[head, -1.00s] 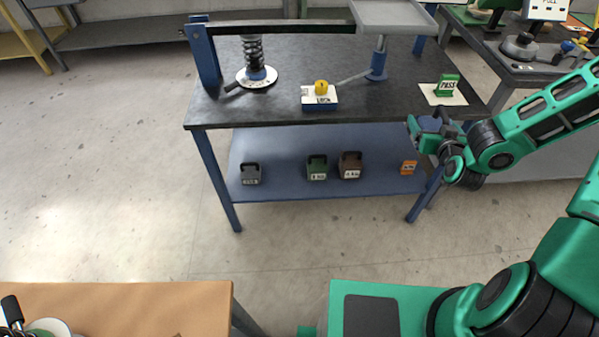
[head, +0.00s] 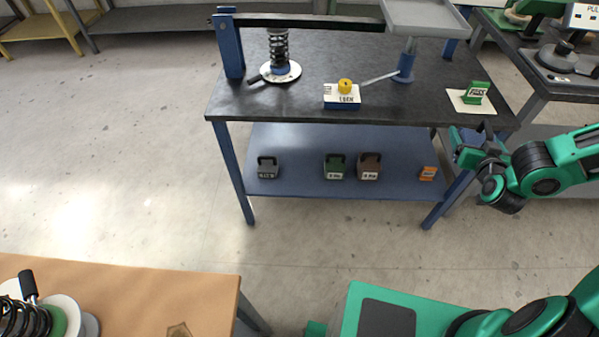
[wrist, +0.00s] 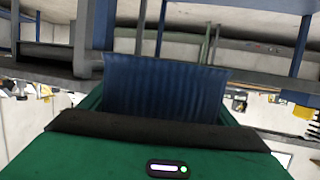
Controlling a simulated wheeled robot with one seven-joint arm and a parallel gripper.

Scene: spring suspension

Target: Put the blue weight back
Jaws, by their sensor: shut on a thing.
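In the wrist view a dark blue ribbed block, which I take to be the blue weight (wrist: 160,88), sits at my gripper's jaws, above the dark bar. Its lower part is hidden. In the head view my gripper (head: 464,146) is in front of the right front corner of the black-topped bench, near the height of its top edge. The held weight is hard to make out there. The blue lower shelf (head: 300,182) carries a grey weight (head: 267,169), a green weight (head: 335,169), a brown weight (head: 369,169) and a small orange weight (head: 428,173).
The black bench top (head: 300,105) holds a spring on a white disc (head: 281,72), a lock block with a yellow knob (head: 343,95) and a green PASS sign (head: 476,92). Bare shelf lies between the grey and green weights. A tan table (head: 130,290) is at lower left.

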